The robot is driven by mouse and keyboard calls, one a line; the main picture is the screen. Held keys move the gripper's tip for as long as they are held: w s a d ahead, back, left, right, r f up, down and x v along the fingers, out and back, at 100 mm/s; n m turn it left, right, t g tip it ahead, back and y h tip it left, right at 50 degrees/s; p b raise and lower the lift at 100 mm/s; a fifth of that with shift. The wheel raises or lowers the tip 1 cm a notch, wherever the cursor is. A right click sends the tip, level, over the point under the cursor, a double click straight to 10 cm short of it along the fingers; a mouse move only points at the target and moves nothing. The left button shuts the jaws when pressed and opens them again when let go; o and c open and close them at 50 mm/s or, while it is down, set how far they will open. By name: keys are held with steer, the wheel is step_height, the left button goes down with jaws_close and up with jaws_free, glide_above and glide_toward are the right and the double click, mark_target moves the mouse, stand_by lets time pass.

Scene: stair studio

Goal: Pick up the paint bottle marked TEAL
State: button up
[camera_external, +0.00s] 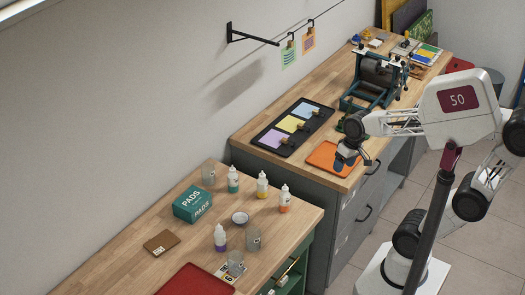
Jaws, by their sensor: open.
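A small bottle with teal-coloured contents (233,181) and a pale nozzle stands upright on the lower wooden bench, near the wall. Its label is too small to read. Similar bottles stand nearby: a yellow one (262,186), an orange one (284,200) and a purple one (220,240). My gripper (347,161) is over the orange tray on the higher bench, well to the right of the bottles. It is open, and I see nothing held in it. Its fingers are small and dark here.
A glass jar (209,175) stands just left of the teal bottle. A green PADS box (191,205), a white dish (240,218) and more jars (253,239) are close by. The higher bench (255,133) rises between my gripper and the bottles. A red tray (195,283) lies in front.

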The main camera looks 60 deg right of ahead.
steer(key=w+a+f+m+y, duration=0.1)
steer(key=w+a+m+y, duration=0.15)
steer(key=w, duration=0.35)
steer(key=w+a+f+m+y, duration=0.1)
steer(key=w+a+m+y, duration=0.15)
steer(key=w, duration=0.35)
steer(key=m+t+y, duration=0.2)
steer(key=m+y, duration=0.2)
steer(key=m, duration=0.7)
glide_toward(235, 169)
steer(key=s+a+r, duration=0.1)
steer(key=s, duration=0.1)
steer(key=s+a, duration=0.2)
steer(key=s, duration=0.1)
steer(key=s+a+r, duration=0.1)
steer(key=s+a, duration=0.1)
steer(key=s, duration=0.1)
steer(key=shift+a+r, duration=0.1)
steer(key=shift+r, duration=0.2)
steer(key=w+d+f+m+t, duration=0.1)
steer(key=w+f+m+t, duration=0.2)
steer(key=w, duration=0.6)
step_height(235, 169, down, 3)
steer(key=m, duration=0.2)
steer(key=shift+d+m+y, duration=0.4)
steer(key=shift+w+f, duration=0.1)
steer(key=shift+w, duration=0.05)
steer(key=shift+x, duration=1.25)
steer(key=shift+a, duration=0.1)
